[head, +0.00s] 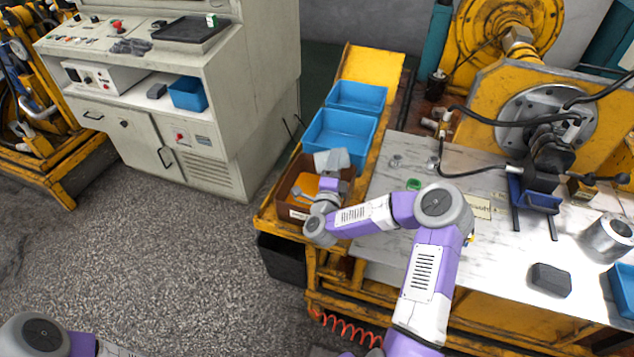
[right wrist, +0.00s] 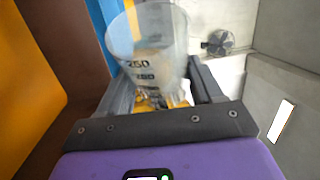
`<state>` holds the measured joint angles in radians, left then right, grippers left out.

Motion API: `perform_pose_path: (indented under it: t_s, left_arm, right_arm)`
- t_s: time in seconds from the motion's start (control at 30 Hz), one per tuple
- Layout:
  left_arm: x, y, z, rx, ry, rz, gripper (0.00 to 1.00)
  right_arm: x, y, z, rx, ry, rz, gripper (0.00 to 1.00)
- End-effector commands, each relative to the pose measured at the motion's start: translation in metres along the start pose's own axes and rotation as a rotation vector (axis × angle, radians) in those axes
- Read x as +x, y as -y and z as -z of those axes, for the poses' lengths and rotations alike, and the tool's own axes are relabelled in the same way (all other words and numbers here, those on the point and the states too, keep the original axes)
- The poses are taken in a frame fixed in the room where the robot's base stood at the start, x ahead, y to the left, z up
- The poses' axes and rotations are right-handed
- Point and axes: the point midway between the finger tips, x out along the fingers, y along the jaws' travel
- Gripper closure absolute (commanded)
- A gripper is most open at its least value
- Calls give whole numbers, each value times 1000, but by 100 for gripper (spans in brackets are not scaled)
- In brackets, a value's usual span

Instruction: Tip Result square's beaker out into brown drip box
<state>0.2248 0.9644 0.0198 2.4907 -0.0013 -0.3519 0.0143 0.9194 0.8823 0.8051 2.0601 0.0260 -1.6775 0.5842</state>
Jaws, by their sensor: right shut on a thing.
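My right gripper (right wrist: 165,100) is shut on a clear beaker (right wrist: 150,55) with dark volume marks, which sits between its two fingers. In the head view my right gripper (head: 338,165) is over the back part of the brown drip box (head: 287,190). The beaker's tilt and contents are hard to tell. The box has an orange-yellow area inside and a white label on its front. The box's brown wall (right wrist: 85,45) also shows at the left of the right wrist view. A pale card (head: 477,206) with partly legible writing lies on the bench. My left gripper is out of view.
Two blue bins (head: 340,135) stand behind the drip box on the yellow frame. The pale bench top (head: 400,210) holds a green item (head: 414,184), a dark block (head: 549,280) and a metal cylinder (head: 608,237). A grey cabinet (head: 200,110) stands left across open floor.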

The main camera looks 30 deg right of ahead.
Motion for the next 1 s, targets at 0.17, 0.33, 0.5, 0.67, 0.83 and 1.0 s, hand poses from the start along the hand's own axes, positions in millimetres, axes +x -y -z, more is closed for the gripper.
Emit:
perform_pose_path:
  t_s: [0.17, 0.33, 0.5, 0.67, 0.83, 1.0]
  left_arm:
    - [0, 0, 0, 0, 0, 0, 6]
    - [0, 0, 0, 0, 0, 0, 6]
    - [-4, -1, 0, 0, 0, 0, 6]
    - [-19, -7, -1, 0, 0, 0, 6]
    - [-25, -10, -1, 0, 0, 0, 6]
    - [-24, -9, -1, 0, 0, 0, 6]
  right_arm:
    - [0, 0, 0, 0, 0, 1, 73]
    - [0, 0, 0, 0, 0, 1, 73]
    - [0, 1, 1, 14, -1, -14, 73]
    - [-1, -1, 5, 88, -10, -86, 73]
    - [-2, -6, 7, 140, -16, -135, 73]
    - [-3, -8, 6, 146, -16, -139, 73]
